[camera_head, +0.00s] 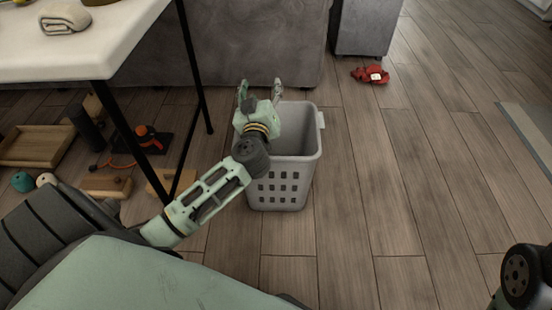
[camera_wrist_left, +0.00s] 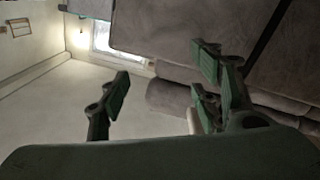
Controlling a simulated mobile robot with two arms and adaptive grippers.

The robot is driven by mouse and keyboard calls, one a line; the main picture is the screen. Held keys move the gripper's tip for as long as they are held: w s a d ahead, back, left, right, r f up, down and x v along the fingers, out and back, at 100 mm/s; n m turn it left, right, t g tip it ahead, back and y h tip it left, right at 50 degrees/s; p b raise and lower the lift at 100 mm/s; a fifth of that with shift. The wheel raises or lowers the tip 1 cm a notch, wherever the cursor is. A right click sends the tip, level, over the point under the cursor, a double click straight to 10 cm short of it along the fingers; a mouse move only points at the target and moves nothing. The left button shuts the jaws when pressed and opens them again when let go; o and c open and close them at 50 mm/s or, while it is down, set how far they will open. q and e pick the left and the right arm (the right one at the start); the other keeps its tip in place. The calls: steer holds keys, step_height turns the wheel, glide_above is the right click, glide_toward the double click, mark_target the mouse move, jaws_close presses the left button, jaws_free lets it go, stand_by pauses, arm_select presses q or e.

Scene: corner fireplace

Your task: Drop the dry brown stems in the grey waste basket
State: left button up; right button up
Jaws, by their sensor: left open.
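The grey waste basket (camera_head: 285,175) stands upright on the wooden floor in the head view, with square holes in its side. My left gripper (camera_head: 260,84) is over the basket's back left rim, with its fingers spread apart. It also shows in the left wrist view (camera_wrist_left: 160,85), open, with nothing between the fingers. The dry brown stems are not visible in either view; the gripper and the basket's front wall hide part of the basket's inside. Of my right arm, only a dark part shows at the lower right edge; its gripper is out of view.
A white table (camera_head: 85,50) with dark legs and a rolled towel (camera_head: 64,19) stands at the left. Beneath it lie a wooden tray (camera_head: 36,146) and several small items. A grey sofa (camera_head: 225,45) is behind the basket. A red object (camera_head: 370,75) lies on the floor. The floor right of the basket is clear.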

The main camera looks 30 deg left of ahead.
arm_select(q)
steer(key=v, duration=1.2)
steer(key=shift+r, duration=0.15)
